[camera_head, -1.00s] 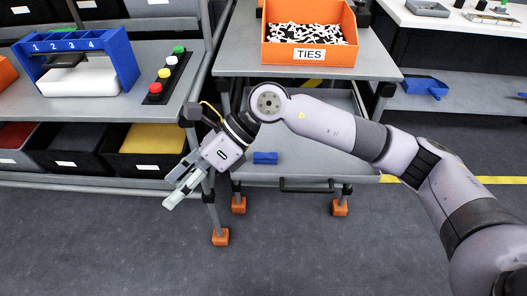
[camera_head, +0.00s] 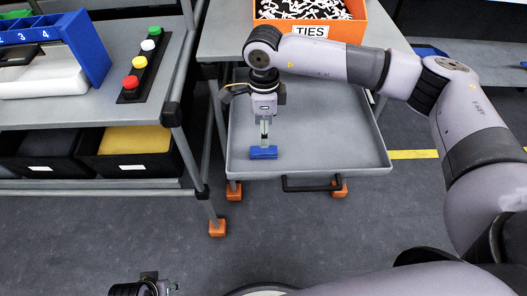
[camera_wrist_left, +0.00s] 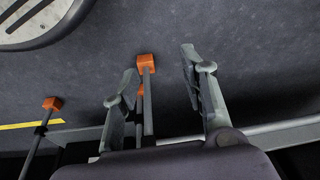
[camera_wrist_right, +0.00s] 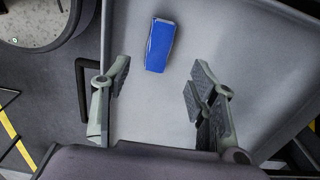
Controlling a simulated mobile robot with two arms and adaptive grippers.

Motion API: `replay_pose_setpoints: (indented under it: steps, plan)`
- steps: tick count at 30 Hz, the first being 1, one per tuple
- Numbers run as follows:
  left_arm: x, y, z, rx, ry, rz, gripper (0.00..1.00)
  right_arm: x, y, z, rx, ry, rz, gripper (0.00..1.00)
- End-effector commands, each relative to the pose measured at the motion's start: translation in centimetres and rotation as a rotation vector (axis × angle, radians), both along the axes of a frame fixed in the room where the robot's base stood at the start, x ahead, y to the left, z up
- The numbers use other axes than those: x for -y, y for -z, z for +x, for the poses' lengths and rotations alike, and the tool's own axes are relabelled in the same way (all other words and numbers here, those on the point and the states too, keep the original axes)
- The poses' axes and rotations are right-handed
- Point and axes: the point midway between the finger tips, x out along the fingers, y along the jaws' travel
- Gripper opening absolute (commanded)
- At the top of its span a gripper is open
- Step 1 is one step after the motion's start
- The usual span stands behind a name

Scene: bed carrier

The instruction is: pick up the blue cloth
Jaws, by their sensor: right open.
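The blue cloth (camera_head: 263,153) is a small folded block lying on the grey lower tray (camera_head: 340,160) of the cart, towards its left front. In the right wrist view the cloth (camera_wrist_right: 160,45) lies flat on the tray, beyond the fingertips and between their lines, a little left of centre. My right gripper (camera_head: 265,138) points down just above or behind the cloth; its fingers (camera_wrist_right: 155,80) are apart with nothing between them. My left gripper (camera_wrist_left: 165,68) is open and empty; in the head view only part of it (camera_head: 150,286) shows at the bottom edge, over the floor.
An orange TIES bin (camera_head: 345,27) stands on the cart's upper shelf, above the tray. The tray has raised rims and a black front handle (camera_head: 312,188). A shelf with a button strip (camera_head: 140,65) and black bins (camera_head: 125,152) is at left. The rest of the tray is clear.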

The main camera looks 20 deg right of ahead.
Motion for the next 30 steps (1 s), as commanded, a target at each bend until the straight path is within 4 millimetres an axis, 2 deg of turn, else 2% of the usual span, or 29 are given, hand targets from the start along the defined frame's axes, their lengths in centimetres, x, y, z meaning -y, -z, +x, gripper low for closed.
replay_pose_setpoints:
  steps: [3, 10, 18, 27, 30]
  plan:
    - [0.0, -0.6, 0.0, 0.003, 0.0, 0.0, 0.4, 0.0, 1.6, 0.0, 0.0, -0.001, 0.0, 0.53]
    - [0.0, -1.2, 0.0, 0.006, -0.001, 0.0, 0.4, -0.1, 3.3, -0.1, -0.002, -0.001, 0.001, 0.53]
    - [-0.1, -3.1, -0.1, 0.017, -0.002, -0.001, 0.4, -0.1, 7.0, -0.2, -0.001, -0.001, 0.001, 0.53]
    - [-0.1, -3.4, -0.2, 0.016, -0.003, -0.001, 0.4, -0.1, 7.4, -0.1, 0.002, -0.001, 0.003, 0.53]
    - [-0.1, -3.4, -0.2, 0.015, -0.003, -0.001, 0.4, -0.1, 7.4, -0.1, 0.002, -0.001, 0.003, 0.47]
